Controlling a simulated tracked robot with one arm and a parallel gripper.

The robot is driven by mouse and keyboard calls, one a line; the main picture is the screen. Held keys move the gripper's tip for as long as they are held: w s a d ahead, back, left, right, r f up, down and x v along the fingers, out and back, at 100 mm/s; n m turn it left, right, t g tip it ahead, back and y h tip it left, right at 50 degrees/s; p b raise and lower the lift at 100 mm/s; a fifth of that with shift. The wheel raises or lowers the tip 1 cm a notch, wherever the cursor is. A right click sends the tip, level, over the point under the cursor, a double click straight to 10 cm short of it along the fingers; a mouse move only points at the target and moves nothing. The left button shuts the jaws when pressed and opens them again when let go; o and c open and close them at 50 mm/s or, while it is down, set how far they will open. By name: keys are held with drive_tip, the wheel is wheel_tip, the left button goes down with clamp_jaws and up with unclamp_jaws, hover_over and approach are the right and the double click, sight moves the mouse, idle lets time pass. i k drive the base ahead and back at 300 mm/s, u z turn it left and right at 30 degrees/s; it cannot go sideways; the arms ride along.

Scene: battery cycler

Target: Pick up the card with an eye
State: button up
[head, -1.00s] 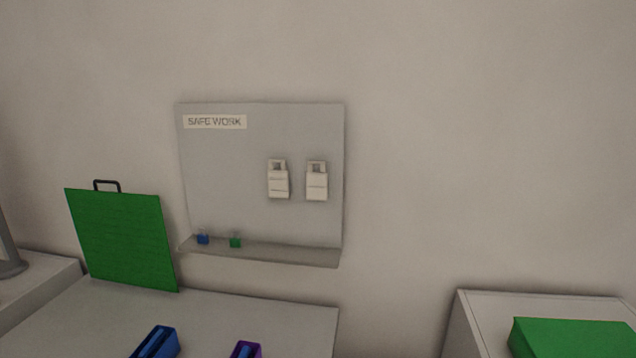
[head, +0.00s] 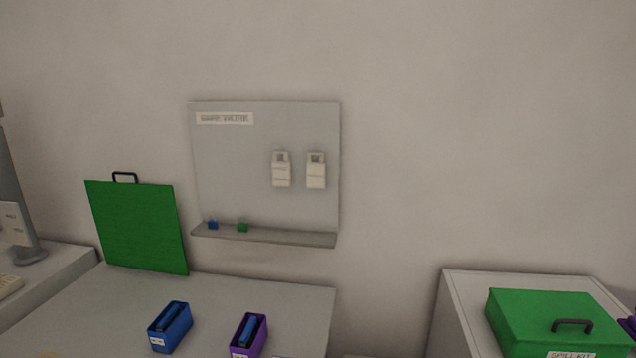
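Two white cards with a hole at the top hang on the grey wall board (head: 230,180): a left card (head: 281,171) and a right card (head: 316,172). Each hole may be the eye; the markings are too small to read. My gripper is not in view.
A shelf (head: 265,236) under the board holds a small blue block (head: 213,225) and a green block (head: 243,227). A green panel with a handle (head: 140,228) leans at the left. Blue (head: 170,328) and purple (head: 249,336) holders stand on the table (head: 290,300). A green case (head: 550,320) sits at the right.

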sight(315, 172)
drive_tip(key=k, duration=0.9)
drive_tip(key=u, duration=0.5)
drive_tip(key=i, duration=2.3)
drive_tip(key=z, duration=0.7)
drive_tip(key=i, duration=0.5)
drive_tip(key=z, duration=0.45)
